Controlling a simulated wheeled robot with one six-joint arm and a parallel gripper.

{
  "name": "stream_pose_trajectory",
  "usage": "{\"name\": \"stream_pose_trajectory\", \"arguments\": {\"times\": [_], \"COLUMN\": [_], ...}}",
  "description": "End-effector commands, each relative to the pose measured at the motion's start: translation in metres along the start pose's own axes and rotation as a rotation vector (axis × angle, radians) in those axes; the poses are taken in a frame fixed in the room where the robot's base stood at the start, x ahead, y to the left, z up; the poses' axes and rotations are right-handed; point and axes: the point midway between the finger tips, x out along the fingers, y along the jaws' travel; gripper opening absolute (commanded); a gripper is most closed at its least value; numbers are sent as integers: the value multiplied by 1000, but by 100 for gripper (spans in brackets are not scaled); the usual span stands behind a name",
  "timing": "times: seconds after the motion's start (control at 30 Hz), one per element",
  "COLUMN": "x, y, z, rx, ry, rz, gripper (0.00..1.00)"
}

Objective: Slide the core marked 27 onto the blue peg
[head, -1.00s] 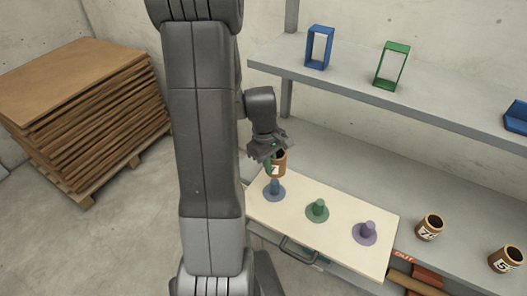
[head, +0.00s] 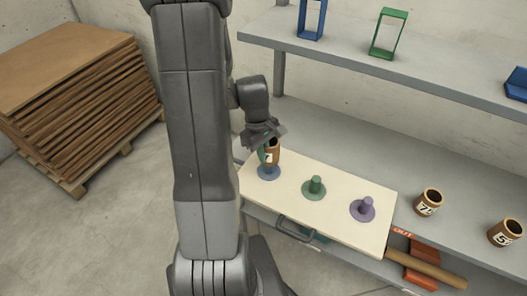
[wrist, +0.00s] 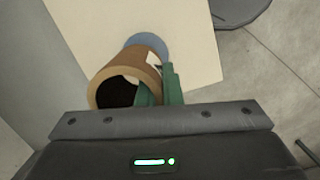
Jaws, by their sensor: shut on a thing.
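The brown core (head: 273,158) is in my gripper (head: 266,149), whose green fingers pinch its wall. A white label with part of a dark mark, like a 7, shows on it; the full number is not readable. In the wrist view the core (wrist: 143,68) shows its dark open end toward me, with the green fingertips (wrist: 160,88) at its wall. The blue peg's round base (head: 268,175) shows just under the core, and its rim (wrist: 150,41) shows beyond the core in the wrist view. The peg's post is hidden; I cannot tell whether the core touches the base.
A green peg (head: 315,187) and a purple peg (head: 364,209) stand bare on the cream board (head: 335,212). Two labelled cores, one nearer (head: 429,203) and one farther right (head: 506,233), stand on the grey shelf. An upper shelf (head: 400,75) holds blue and green frames.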

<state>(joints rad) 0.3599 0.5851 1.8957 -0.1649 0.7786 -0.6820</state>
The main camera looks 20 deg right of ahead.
Motion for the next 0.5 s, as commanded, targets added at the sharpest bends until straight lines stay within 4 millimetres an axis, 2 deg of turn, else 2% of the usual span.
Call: {"name": "stream_pose_trajectory", "arguments": {"times": [0.03, 0.5], "x": [7, 40], "y": [0, 0], "z": [-1, -6], "rx": [0, 0], "ry": [-1, -1], "rz": [0, -1], "gripper": [0, 0]}}
